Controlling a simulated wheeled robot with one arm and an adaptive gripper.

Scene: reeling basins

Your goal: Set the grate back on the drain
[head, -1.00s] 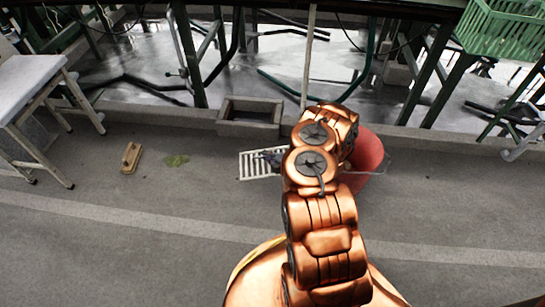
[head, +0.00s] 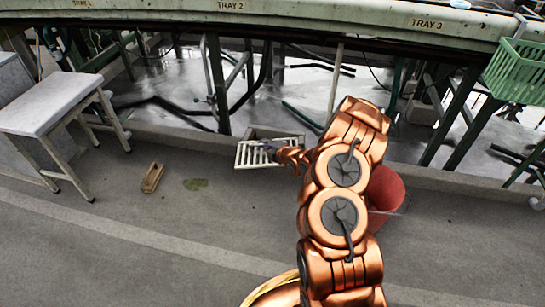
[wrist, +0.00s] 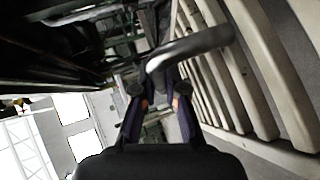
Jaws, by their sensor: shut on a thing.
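The pale slatted grate (head: 250,155) is in my gripper (head: 270,150) in the head view. It overlaps the front of the drain's concrete kerb (head: 287,133) and hides most of the opening. I cannot tell its exact height above the kerb. In the wrist view the grate's slats (wrist: 255,75) run steeply down the right side. A curved grey metal handle (wrist: 195,46) passes at the fingertips of my gripper (wrist: 160,90), which is shut on it. My arm covers the area right of the grate.
A red bucket (head: 384,190) stands right of my arm, partly hidden. A white stool (head: 45,105) stands further left. A long tray bench (head: 300,22) runs overhead behind the drain.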

